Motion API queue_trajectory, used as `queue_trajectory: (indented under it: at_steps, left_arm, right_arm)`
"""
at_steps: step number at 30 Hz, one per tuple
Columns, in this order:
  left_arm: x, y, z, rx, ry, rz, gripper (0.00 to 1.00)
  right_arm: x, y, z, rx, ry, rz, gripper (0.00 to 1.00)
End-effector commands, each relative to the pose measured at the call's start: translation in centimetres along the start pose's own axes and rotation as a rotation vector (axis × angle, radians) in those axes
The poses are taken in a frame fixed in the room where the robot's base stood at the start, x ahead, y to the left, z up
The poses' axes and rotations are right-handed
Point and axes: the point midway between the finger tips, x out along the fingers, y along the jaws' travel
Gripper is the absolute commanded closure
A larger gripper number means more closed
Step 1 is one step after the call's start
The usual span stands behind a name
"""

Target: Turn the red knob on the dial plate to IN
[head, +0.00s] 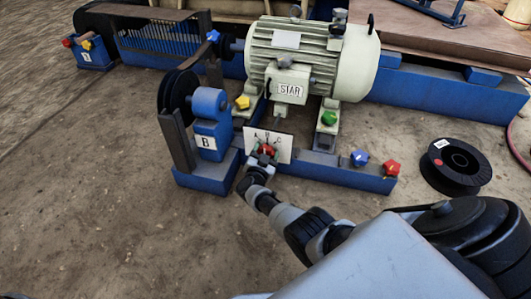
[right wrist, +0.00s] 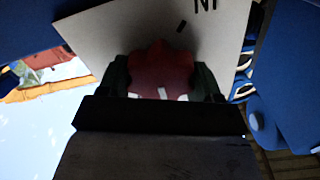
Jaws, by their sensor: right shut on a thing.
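The white dial plate (head: 283,155) stands upright on the blue frame below the motor, with small black letters along its top. The red knob (head: 268,149) is on its front. My right gripper (head: 263,157) reaches the knob from the front and is shut on it. In the right wrist view the red knob (right wrist: 161,70) is dark and sits between the two fingers, one on each side. The dial plate (right wrist: 110,30) is behind it, with large letters cut by the top edge and a black tick mark. A pale mark shows on the knob's near side. My left gripper is out of view.
A grey motor (head: 300,55) labelled STAR stands behind the plate. A blue post (head: 208,125) marked B is left of it. A black reel (head: 455,165) lies on the ground. The front ground is clear.

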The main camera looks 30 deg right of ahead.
Motion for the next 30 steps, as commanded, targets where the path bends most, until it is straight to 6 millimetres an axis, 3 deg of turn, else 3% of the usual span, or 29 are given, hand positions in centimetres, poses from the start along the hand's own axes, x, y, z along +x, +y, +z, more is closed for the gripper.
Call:
queue_trajectory:
  at_steps: [11,30]
  left_arm:
    - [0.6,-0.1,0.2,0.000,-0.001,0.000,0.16]
    - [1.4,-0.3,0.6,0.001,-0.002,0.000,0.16]
  right_arm:
    - [-0.1,-0.1,0.0,-0.152,-0.002,0.001,0.59]
    - [-0.1,-0.2,0.2,-0.744,-0.003,0.001,0.59]
